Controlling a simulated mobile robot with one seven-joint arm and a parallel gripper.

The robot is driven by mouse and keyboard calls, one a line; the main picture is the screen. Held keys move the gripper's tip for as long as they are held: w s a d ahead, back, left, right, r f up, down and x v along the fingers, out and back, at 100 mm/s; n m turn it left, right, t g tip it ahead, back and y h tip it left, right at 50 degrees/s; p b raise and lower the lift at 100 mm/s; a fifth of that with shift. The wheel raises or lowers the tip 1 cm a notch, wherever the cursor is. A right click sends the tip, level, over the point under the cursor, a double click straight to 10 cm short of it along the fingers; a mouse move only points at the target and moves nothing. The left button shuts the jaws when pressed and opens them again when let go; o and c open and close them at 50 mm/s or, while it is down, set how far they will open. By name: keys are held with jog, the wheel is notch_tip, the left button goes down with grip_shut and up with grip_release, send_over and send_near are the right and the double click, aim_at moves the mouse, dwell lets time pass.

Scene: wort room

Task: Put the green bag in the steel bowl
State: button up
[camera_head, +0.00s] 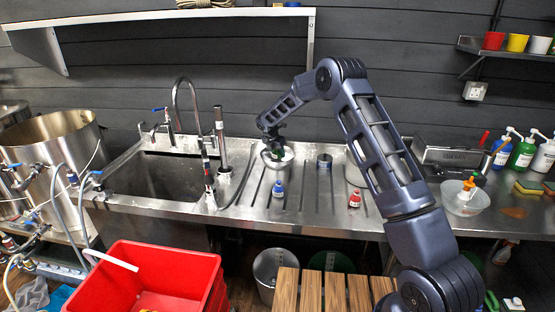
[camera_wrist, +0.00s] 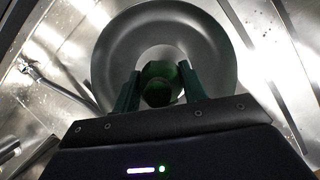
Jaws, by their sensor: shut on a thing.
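The steel bowl (camera_wrist: 210,40) stands on the ribbed steel drainboard right of the sink; its rim also shows in the head view (camera_head: 286,162). My gripper (camera_wrist: 160,88) points down over the bowl in the wrist view. Its two green-lit fingers are shut on the green bag (camera_wrist: 158,80), which sits between them within the bowl's outline. In the head view my gripper (camera_head: 274,148) is at the bowl, and a little dark green shows below it. I cannot tell whether the bag touches the bowl's floor.
A tall steel cylinder (camera_head: 220,140) and a hose are left of the bowl. The sink (camera_head: 155,175) lies further left. A clear bowl (camera_head: 466,198) stands at right.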

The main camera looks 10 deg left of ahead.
aim_at(278, 158)
jog(key=shift+f, duration=1.8)
jog(key=o, duration=1)
jog(key=shift+f, duration=0.15)
jog(key=shift+c, duration=0.2)
